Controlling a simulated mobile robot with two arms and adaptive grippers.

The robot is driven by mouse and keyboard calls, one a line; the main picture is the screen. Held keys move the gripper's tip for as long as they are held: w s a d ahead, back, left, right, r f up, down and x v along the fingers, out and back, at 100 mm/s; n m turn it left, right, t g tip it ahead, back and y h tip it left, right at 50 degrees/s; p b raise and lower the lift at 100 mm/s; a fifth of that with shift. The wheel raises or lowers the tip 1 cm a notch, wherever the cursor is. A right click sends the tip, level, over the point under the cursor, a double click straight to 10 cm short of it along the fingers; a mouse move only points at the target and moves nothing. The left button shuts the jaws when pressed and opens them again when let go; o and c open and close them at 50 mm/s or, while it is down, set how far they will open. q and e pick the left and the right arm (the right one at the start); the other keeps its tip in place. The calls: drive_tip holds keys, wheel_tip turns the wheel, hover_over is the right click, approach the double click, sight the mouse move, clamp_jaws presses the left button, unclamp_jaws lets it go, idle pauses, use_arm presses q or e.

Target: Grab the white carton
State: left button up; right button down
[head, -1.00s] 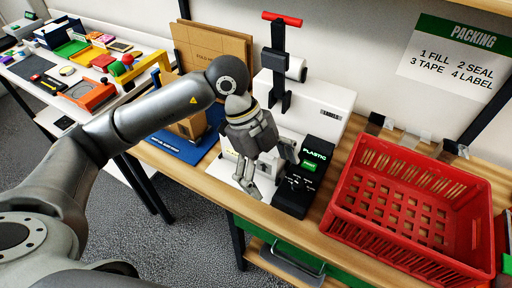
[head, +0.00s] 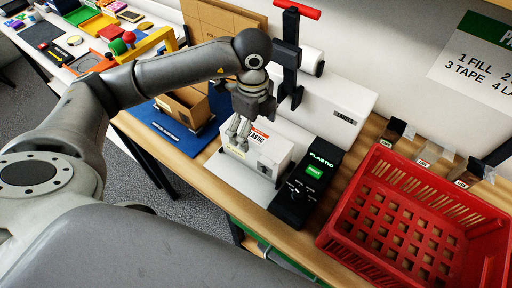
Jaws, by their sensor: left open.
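The white carton (head: 268,154) stands on the pale plate of the white machine, near the middle of the head view. It has a red and white label on top. My left gripper (head: 238,136) is open, with its fingers pointing down at the left part of the carton. The fingers hide some of the carton, and I cannot tell whether they touch it. My right gripper is not in view.
A black terminal (head: 306,186) with a green screen stands just right of the carton. A red crate (head: 345,213) is further right. An open brown box (head: 189,110) sits on a blue mat (head: 168,131) to the left. The white machine (head: 345,105) is behind.

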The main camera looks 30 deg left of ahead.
sight(256, 136)
use_arm(q)
drive_tip(key=shift+w+f, duration=0.1)
drive_tip(key=shift+f, duration=0.2)
drive_tip(key=f, duration=0.1)
drive_tip(key=f+p, duration=0.2)
drive_tip(key=f, duration=0.1)
drive_tip(key=shift+w+d+f, duration=0.1)
drive_tip(key=shift+w+d, duration=0.05)
drive_tip(key=shift+w, duration=0.15)
drive_tip(key=shift+f, duration=0.4)
drive_tip(key=shift+c, duration=0.5)
drive_tip(key=c, duration=1.4)
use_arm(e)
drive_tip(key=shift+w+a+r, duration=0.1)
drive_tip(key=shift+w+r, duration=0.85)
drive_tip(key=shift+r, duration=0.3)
use_arm(q)
drive_tip(key=shift+w, duration=0.1)
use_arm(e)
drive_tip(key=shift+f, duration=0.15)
